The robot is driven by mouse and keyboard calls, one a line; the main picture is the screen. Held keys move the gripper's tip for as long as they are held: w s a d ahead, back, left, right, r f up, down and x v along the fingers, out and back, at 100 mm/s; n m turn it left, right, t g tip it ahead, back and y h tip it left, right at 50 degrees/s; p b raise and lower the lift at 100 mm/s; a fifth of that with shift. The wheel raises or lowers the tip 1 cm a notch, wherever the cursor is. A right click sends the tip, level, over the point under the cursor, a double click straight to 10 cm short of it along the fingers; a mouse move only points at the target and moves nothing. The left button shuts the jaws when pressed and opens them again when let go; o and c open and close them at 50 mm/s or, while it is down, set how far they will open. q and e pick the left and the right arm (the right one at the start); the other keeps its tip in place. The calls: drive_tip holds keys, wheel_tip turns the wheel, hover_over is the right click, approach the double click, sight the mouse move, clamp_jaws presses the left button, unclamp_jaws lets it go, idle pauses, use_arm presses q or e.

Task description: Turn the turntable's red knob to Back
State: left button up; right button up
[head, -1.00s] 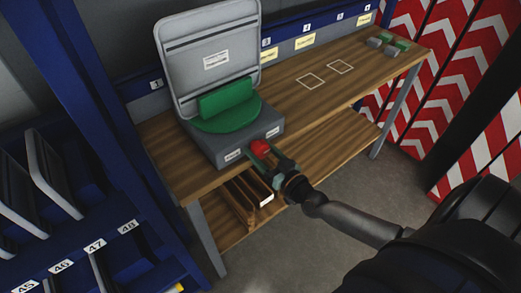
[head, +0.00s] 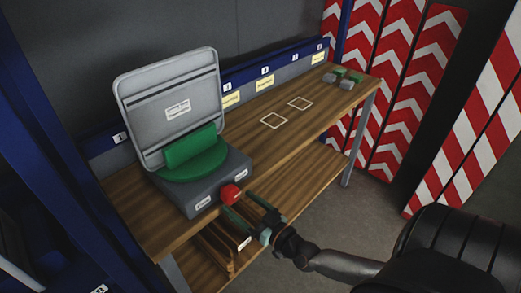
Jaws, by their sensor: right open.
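The turntable (head: 211,193) is a grey box with a green disc and a green upright block on top, near the left end of the wooden bench. A grey panel (head: 178,90), its ribbed side facing me, stands at the green block. The red knob (head: 230,194) is on the box's front face between two small white labels, too small to read. My right gripper (head: 247,210) is open and empty, just in front of and to the right of the knob, apparently apart from it. My left gripper is not in view.
The bench (head: 240,145) has two white square outlines and several small grey and green blocks (head: 343,77) at its far end. Under it is a lower shelf with a wooden rack (head: 222,245). A blue shelf frame stands at left. Red-and-white boards (head: 410,80) stand at right.

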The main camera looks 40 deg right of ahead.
drive_tip(key=s, duration=0.8)
drive_tip(key=shift+d, duration=0.3)
drive_tip(key=s+a+f+n+g, duration=0.1)
drive_tip(key=s+a+f+g, duration=0.2)
drive_tip(key=a+f, duration=0.4)
drive_tip(key=s+a+f+n+g+y, duration=0.1)
drive_tip(key=s+a+f+g, duration=0.3)
drive_tip(key=a+f+g, duration=0.1)
wheel_tip(320, 180, down, 3)
drive_tip(key=shift+s+a+r+n+g, duration=0.15)
drive_tip(key=shift+s+a+n+g, duration=0.2)
drive_tip(key=shift+a, duration=0.5)
drive_tip(key=shift+d, duration=0.1)
